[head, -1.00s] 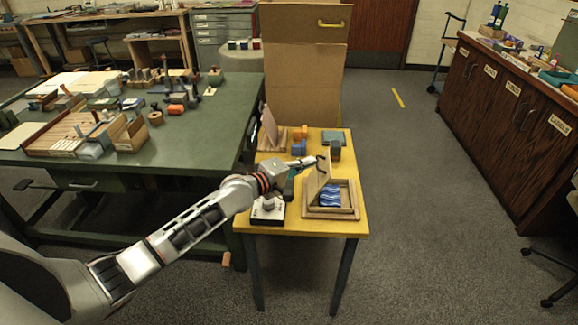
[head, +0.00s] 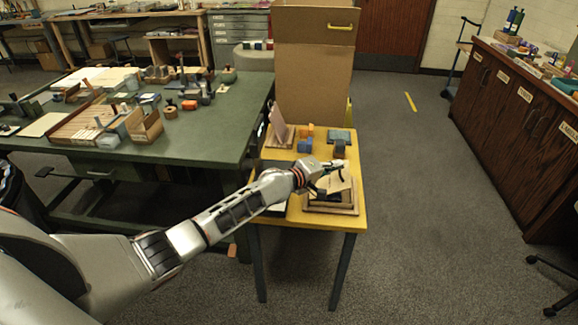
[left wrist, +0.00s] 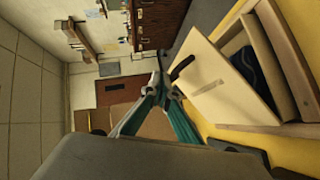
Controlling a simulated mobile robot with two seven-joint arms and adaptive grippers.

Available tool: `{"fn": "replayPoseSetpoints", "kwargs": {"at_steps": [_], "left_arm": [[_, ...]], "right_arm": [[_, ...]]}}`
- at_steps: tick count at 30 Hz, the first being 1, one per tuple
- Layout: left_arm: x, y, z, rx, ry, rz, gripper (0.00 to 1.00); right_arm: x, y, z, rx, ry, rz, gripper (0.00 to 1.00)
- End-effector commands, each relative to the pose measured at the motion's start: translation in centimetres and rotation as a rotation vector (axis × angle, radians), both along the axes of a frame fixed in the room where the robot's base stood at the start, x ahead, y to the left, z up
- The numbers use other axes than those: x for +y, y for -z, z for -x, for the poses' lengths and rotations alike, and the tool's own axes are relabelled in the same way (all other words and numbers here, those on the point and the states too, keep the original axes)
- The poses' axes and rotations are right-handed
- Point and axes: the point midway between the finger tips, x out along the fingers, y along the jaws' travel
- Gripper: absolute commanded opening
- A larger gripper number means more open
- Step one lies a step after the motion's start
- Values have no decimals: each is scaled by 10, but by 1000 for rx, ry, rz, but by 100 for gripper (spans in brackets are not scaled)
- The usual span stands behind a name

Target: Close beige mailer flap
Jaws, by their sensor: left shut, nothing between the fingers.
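The beige mailer (head: 330,208) is a shallow box on the yellow table, under my left gripper. Its flap (head: 341,187) leans over the box, partly lowered, with a dark gap beneath it. In the left wrist view the flap (left wrist: 218,84) is a slanted pale panel, and the mailer's rim (left wrist: 287,60) and dark inside show beyond it. My left gripper (head: 336,171) is shut and empty, over the upper part of the flap. Its fingertips (left wrist: 170,80) are beside the flap's edge; contact is unclear. My right gripper is out of view.
The yellow table (head: 357,222) also holds a second box with a raised pinkish flap (head: 281,128), and orange and blue blocks (head: 305,139). A large cardboard box (head: 313,75) stands behind.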

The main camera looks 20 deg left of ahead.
Motion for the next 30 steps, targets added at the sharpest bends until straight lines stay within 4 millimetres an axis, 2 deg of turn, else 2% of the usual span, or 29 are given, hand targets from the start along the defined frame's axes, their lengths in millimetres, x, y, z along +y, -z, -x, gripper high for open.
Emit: {"fn": "replayPoseSetpoints", "kwargs": {"at_steps": [6,15,30], "left_arm": [[-20,20,-5,3,0,1,0],[-35,39,-10,2,-1,1,0],[-42,48,-12,0,-1,1,0]], "right_arm": [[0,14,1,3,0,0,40],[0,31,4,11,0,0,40],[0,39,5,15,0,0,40]]}}
